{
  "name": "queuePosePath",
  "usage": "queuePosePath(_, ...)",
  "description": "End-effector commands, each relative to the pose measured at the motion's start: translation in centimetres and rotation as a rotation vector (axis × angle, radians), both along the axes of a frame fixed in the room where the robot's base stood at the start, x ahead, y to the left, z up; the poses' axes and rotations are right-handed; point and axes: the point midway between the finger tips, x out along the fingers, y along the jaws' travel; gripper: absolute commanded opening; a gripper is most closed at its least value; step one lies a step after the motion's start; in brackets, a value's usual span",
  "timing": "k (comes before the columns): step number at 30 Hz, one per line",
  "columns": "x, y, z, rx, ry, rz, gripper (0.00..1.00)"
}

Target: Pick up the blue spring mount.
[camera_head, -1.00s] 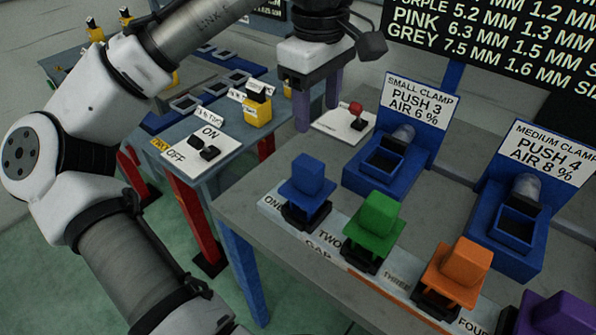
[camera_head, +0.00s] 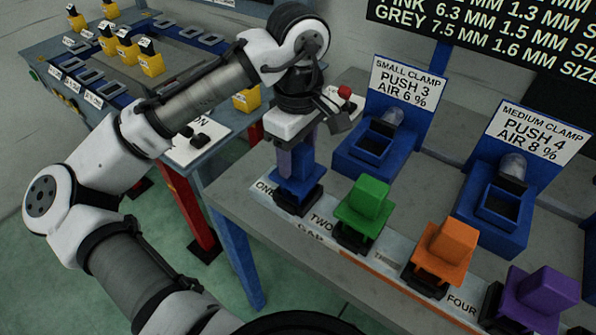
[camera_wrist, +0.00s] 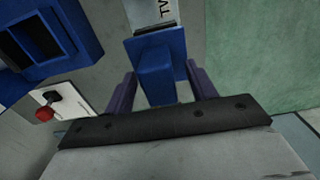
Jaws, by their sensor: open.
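The blue spring mount (camera_head: 300,180) stands on its black base at the label ONE, at the left end of the row on the grey bench. My gripper (camera_head: 292,160) is directly over it and pointing down, hiding its upper part in the head view. In the wrist view the blue spring mount (camera_wrist: 156,75) lies between my two purple fingers (camera_wrist: 160,92). The fingers are open, with a visible gap on each side of the blue block. How far down the fingers reach along it is hard to tell.
A green mount (camera_head: 363,208), an orange mount (camera_head: 446,250) and a purple mount (camera_head: 540,292) stand in a row to the right. The small clamp (camera_head: 372,145) and medium clamp (camera_head: 497,212) stand behind. A red-knobbed lever (camera_head: 344,92) is close behind my gripper.

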Motion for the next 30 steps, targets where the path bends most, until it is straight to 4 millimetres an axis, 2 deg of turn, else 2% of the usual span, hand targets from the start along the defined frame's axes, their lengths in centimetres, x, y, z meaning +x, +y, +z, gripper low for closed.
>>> queuePosePath(4, 0.0, 0.0, -1.4, -0.001, 0.001, 0.000, 0.56)
queuePosePath(11, 0.0, 0.0, -1.7, -0.001, -0.001, -0.001, 0.56)
queuePosePath(14, 0.1, 0.0, -1.7, -0.001, -0.001, -0.001, 0.46)
queuePosePath(24, 0.1, -0.1, -1.6, -0.001, 0.000, -0.001, 0.01)
queuePosePath(30, 0.1, -0.1, -1.6, -0.001, -0.002, -0.001, 0.00)
